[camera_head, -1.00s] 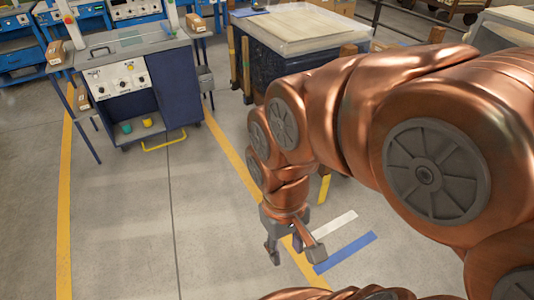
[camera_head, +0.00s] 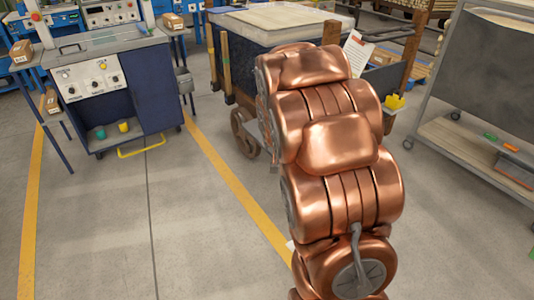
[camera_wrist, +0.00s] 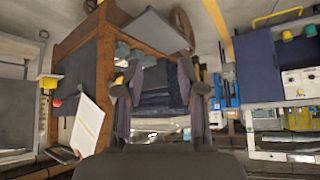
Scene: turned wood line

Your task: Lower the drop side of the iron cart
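The cart (camera_head: 385,82) stands behind my arm in the head view, with wooden posts, a dark side panel and a spoked wheel (camera_head: 246,132). My arm hides much of its near side. In the wrist view, which is tilted over, its brown post (camera_wrist: 98,45), dark panel (camera_wrist: 77,75) and wheel (camera_wrist: 183,22) show. My gripper (camera_wrist: 160,80) is open in the wrist view, its fingers apart, with dark blue stacked material (camera_wrist: 157,88) seen beyond the gap. I cannot tell whether it touches anything. In the head view the gripper is hidden. The drop side's catch is not clear.
A paper sheet (camera_head: 357,52) and a yellow block (camera_head: 394,102) are at the cart's right end. A grey wheeled rack (camera_head: 480,75) stands at the right. A blue control cabinet (camera_head: 100,85) stands at the left. The floor between is clear.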

